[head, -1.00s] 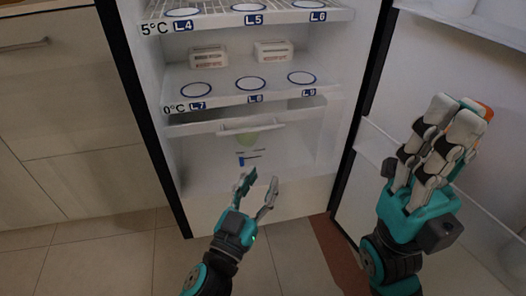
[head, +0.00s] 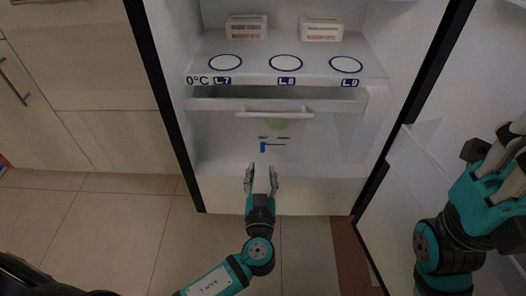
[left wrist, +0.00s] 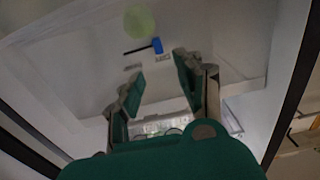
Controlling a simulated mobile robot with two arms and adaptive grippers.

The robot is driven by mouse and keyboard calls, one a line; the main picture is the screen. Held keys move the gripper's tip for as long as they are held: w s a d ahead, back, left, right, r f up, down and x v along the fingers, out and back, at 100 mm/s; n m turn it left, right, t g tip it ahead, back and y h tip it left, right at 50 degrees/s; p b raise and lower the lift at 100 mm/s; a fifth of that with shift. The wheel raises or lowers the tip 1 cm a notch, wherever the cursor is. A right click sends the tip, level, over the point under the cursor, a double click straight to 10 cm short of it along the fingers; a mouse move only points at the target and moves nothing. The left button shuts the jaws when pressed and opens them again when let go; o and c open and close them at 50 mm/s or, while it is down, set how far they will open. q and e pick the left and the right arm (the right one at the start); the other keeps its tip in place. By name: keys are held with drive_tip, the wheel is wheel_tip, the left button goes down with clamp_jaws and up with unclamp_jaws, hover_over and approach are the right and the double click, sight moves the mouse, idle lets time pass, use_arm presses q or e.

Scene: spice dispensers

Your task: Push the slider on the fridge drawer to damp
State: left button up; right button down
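The fridge drawer (head: 220,128) has a pale, see-through front with a handle along its top. On this front, a blue slider (head: 263,147) sits at the left end of a short dark track in the head view. Two small labels above the track are too small to read. The slider also shows in the left wrist view (left wrist: 157,45), with the track running left from it. My left gripper (head: 262,170) is open and empty, below the slider and apart from it. My right gripper (head: 497,165) is at the right edge, partly cut off, away from the drawer.
A shelf (head: 286,80) marked L7, L8 and L9 is above the drawer. Two white boxes (head: 246,27) (head: 321,30) stand on it. The open fridge door (head: 400,170) is at the right. A green round shape (head: 277,124) shows through the drawer front. Tiled floor lies below.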

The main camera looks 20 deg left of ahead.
sight(263, 147)
use_arm(q)
drive_tip(key=b+x, duration=0.1)
drive_tip(key=x, duration=0.7)
drive_tip(key=shift+w, duration=0.35)
clamp_jaws()
